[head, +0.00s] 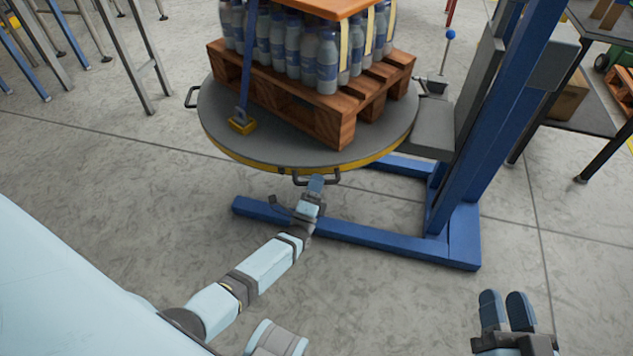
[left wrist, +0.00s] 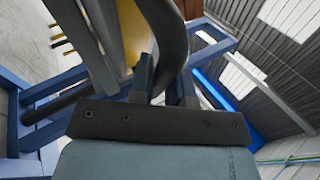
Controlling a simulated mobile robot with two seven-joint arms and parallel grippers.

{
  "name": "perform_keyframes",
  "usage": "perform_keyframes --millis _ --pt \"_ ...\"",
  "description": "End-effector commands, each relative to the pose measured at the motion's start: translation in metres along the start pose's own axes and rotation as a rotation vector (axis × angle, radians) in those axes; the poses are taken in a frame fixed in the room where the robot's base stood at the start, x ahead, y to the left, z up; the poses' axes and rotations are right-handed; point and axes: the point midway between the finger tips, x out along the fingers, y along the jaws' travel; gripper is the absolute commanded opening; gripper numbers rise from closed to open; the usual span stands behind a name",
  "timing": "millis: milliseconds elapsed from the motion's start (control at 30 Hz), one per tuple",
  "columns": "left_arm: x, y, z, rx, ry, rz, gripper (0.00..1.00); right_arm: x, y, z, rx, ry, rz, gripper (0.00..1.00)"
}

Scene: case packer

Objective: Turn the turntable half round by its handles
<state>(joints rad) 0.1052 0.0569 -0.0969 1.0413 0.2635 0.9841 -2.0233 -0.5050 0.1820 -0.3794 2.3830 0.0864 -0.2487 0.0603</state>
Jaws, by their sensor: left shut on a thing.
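The round grey turntable (head: 215,115) with a yellow rim stands in the upper middle of the head view. One dark handle (head: 301,179) is on its near rim and another handle (head: 191,97) is on its left side. My left gripper (head: 316,184) is shut on the near handle. In the left wrist view the handle (left wrist: 173,40) shows large and dark, passing between the fingers of that gripper (left wrist: 165,85). My right gripper (head: 506,308) is empty above the floor at lower right, its two fingers a little apart.
A wooden pallet (head: 290,105) of blue-labelled bottles (head: 327,65) stands on the turntable. A blue strap (head: 246,60) runs down to a yellow block (head: 242,123). A blue mast (head: 500,120) and base legs (head: 375,240) stand at right. The near floor is clear.

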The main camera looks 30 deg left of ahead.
Motion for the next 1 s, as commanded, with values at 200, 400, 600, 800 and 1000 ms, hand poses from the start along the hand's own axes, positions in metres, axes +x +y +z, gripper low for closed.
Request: perform_keyframes --millis 200,400,600,800,1000 --pt "-0.0005 0.0002 -0.0017 0.006 -0.008 0.004 0.00 -0.0018 -0.0006 0.0038 0.004 -0.013 0.003 0.36" --pt "-0.0005 0.0003 -0.0015 0.007 -0.010 0.004 0.00 -0.0019 -0.0007 0.0040 0.004 -0.013 0.003 0.36" --pt "-0.0006 0.0004 -0.0013 0.007 -0.010 0.004 0.00 -0.0006 -0.0004 0.0023 0.002 -0.007 0.001 0.36" --pt "-0.0002 0.0004 -0.0007 0.007 -0.011 0.004 0.42 0.0018 0.0003 -0.0008 -0.004 0.002 -0.002 0.36" --pt "0.0000 0.0007 -0.0001 0.007 -0.012 0.004 0.42 0.0020 0.0008 -0.0008 -0.008 0.002 -0.004 0.36"
